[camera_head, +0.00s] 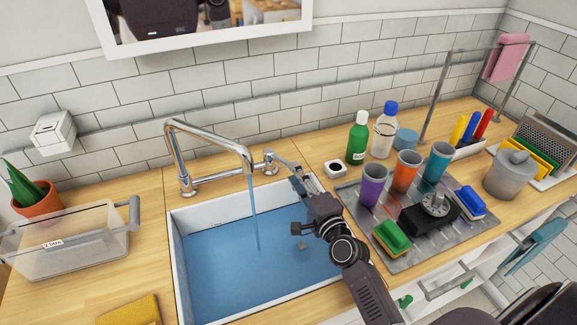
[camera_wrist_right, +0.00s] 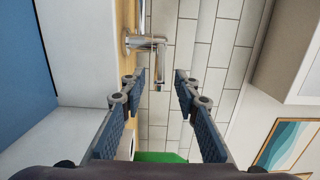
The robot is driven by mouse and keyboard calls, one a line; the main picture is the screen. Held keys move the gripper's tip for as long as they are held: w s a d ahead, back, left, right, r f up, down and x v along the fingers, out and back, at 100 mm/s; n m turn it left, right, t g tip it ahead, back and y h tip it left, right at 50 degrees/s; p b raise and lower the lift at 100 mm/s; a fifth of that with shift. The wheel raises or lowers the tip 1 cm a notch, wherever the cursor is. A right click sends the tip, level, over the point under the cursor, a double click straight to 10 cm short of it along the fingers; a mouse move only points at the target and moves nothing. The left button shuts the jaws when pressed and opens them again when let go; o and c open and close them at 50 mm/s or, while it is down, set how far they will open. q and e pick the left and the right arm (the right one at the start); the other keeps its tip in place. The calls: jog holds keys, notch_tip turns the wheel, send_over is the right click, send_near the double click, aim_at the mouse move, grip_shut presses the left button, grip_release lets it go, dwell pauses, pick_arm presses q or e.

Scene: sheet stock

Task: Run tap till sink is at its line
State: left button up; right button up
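The chrome tap (camera_head: 210,135) arches over the white sink (camera_head: 178,270), and a thin stream of water (camera_head: 255,215) runs from its spout. Blue water (camera_head: 215,265) covers the sink floor, with white wall showing above it. My right gripper (camera_head: 284,164) is beside the tap's handle (camera_head: 269,158). My left gripper is out of view.
Right of the sink, a grey drying mat (camera_head: 350,205) holds several cups, brushes and a dark device. A green bottle (camera_head: 357,142) and a blue-capped bottle (camera_head: 383,135) stand behind. A clear tub (camera_head: 75,250) and a yellow cloth (camera_head: 130,310) lie to the left.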

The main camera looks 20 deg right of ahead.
aim_at(281, 161)
jog(key=w, duration=0.5)
grip_shut()
dwell(0.3)
